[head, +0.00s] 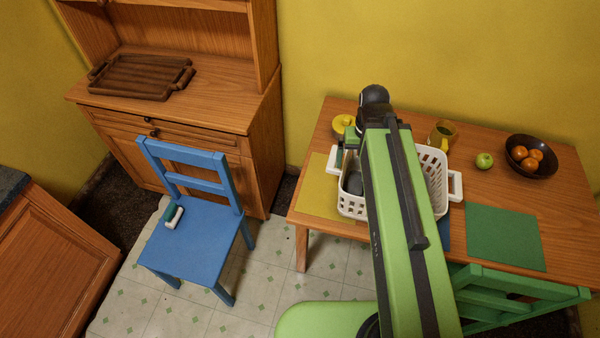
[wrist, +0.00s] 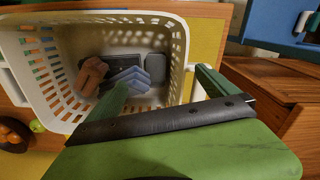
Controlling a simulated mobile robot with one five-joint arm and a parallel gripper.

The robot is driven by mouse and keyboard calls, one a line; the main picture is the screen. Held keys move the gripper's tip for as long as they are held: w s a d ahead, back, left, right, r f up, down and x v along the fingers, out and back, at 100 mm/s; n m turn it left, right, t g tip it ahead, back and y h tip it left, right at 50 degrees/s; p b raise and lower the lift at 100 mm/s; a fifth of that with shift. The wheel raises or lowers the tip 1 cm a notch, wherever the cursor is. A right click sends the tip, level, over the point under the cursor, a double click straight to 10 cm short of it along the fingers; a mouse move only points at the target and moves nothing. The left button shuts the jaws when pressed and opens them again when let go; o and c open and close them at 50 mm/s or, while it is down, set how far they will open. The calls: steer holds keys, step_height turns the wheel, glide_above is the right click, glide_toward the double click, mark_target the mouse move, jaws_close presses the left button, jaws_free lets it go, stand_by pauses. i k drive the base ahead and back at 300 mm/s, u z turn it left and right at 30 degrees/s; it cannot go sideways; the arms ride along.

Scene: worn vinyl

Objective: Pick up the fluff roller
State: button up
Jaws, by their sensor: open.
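The fluff roller (head: 173,214), white with a dark green part, lies on the seat of the blue chair (head: 195,240) at the left in the head view. A small pale and green shape on the blue surface at the top right of the wrist view seems to be the same roller, cut by the frame. My gripper (wrist: 160,82) is open and empty over the white basket (wrist: 180,55) on the table, far to the right of the chair. In the head view my arm hides most of the gripper and part of the basket.
The basket holds a brown item (wrist: 91,74), a bluish item (wrist: 128,78) and dark grey things. Tiled floor lies open between chair and table.

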mark_target(174, 212)
steer(key=u, duration=1.35)
steer(key=k, duration=0.55)
steer(key=u, duration=2.05)
steer(key=i, duration=1.5)
steer(key=z, duration=1.45)
